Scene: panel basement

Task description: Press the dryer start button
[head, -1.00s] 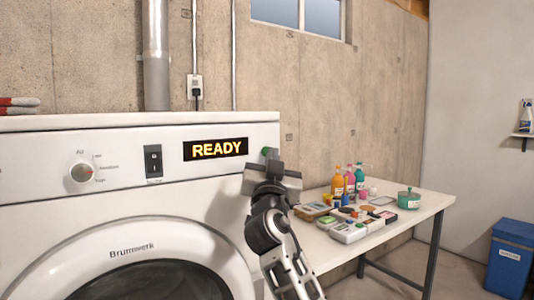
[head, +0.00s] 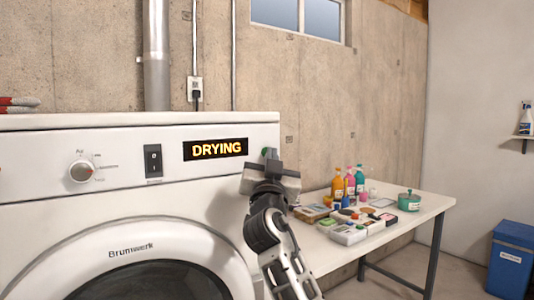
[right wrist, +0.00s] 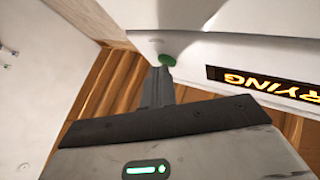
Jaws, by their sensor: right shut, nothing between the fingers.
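The white dryer (head: 60,202) fills the left of the head view, and its display (head: 216,149) reads "DRYING". The green start button (head: 268,152) is at the right end of the control panel, partly hidden by my right gripper (head: 267,161). In the right wrist view the green button (right wrist: 167,60) is at the tips of my right gripper (right wrist: 161,72). The shut fingertips touch it or are very close to it; I cannot tell which. The right gripper is empty. My left gripper is not in view.
A dial (head: 81,172) and a black switch (head: 153,161) are on the panel. A white table (head: 405,222) with several bottles and boxes stands to the right, and a blue bin (head: 510,262) beyond it. Open floor shows between table and bin.

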